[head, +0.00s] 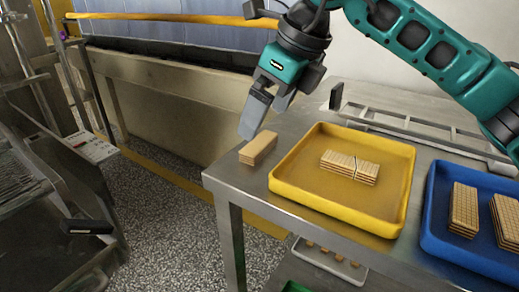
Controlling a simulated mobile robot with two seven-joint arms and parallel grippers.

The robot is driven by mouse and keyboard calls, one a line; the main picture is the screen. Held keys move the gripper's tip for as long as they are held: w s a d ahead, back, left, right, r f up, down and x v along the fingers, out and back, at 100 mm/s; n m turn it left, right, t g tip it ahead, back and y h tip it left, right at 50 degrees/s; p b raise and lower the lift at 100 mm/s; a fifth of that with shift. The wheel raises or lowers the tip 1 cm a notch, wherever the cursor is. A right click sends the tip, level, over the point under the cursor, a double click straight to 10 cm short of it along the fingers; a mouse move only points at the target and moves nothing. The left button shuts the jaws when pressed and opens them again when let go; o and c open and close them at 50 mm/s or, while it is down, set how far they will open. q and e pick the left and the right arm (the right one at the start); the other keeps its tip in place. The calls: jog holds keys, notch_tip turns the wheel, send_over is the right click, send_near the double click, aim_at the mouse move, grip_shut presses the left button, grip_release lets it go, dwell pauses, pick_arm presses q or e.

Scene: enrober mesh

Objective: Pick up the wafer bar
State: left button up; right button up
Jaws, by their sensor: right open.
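A tan wafer bar (258,148) lies alone on the steel table near its left corner. My right gripper (263,122) is open and empty, pointing down just above and behind this bar; I cannot tell whether a finger touches it. A yellow tray (292,192) on the table holds a wafer bar (349,167) that looks cracked across, with a gap between its pieces. A blue tray (433,222) at the right holds more wafer bars (464,209), one cut off by the picture edge. My left gripper is not in view.
A metal rack (430,126) lies along the table's back. The steel table's (225,177) left edge is close to the lone bar. A lower shelf holds a tray (330,262) with small pieces.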

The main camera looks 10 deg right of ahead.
aim_at(259, 141)
jog(key=x, duration=0.1)
jog(key=b+x, duration=0.1)
jog(key=x, duration=0.1)
jog(key=d+x, duration=0.1)
jog(key=x, duration=0.1)
jog(key=shift+s+f+b, duration=0.15)
jog(key=shift+s+b, duration=0.15)
jog(key=shift+b, duration=0.05)
jog(key=shift+w+a+f, duration=0.15)
jog(key=shift+f, duration=0.1)
jog(key=c, duration=0.5)
jog(key=shift+r, duration=0.15)
